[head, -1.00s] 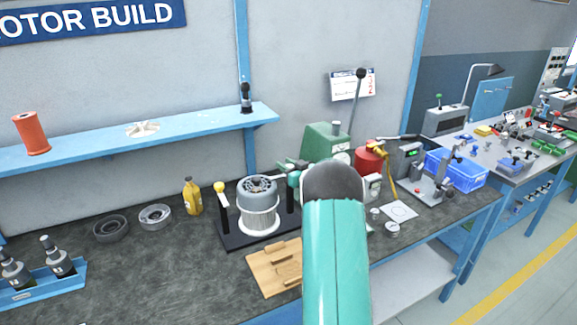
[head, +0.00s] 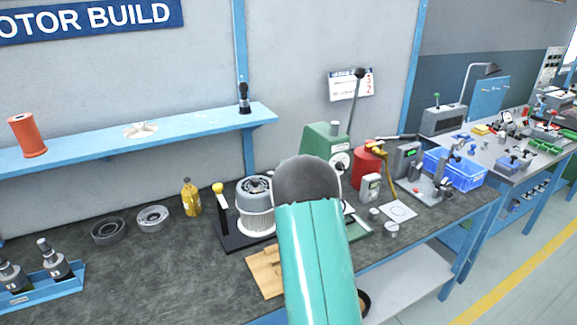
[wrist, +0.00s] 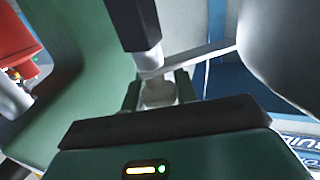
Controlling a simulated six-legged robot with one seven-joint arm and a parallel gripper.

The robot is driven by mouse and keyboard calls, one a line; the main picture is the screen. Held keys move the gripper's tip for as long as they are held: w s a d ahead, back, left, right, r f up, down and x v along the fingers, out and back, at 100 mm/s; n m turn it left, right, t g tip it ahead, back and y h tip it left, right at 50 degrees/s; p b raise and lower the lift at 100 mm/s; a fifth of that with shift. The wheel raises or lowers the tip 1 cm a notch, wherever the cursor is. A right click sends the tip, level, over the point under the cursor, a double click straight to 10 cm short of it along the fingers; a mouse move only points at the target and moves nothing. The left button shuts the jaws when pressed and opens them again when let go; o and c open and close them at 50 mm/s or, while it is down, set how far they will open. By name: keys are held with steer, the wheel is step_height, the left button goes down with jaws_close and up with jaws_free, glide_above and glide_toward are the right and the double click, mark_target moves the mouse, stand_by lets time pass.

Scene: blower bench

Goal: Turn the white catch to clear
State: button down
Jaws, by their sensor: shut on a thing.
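In the wrist view, the white catch (wrist: 158,93) sits between the two green fingers of my gripper (wrist: 158,82). The fingers are shut on it, one on each side. A dark post end (wrist: 132,25) stands just beyond it, and a pale flat bar (wrist: 195,60) runs from beside the catch up to the right. The catch's full shape and turn angle are partly hidden by the fingers. In the head view, my arm hides the gripper and the catch.
In the head view, a wound stator (head: 255,203) on a black stand is left of my arm. A green press (head: 322,143) and a red can (head: 369,165) are beyond it to the right. A yellow bottle (head: 191,197) stands left.

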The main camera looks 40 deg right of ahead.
steer(key=shift+s+d+m+g+h, duration=0.1)
steer(key=shift+m+g+h, duration=0.65)
steer(key=shift+h, duration=0.25)
steer(key=c, duration=1.1)
jaws_free()
steer(key=shift+s, duration=0.1)
steer(key=v, duration=1.3)
steer(key=shift+s+a, duration=0.15)
steer(key=shift+a, duration=0.2)
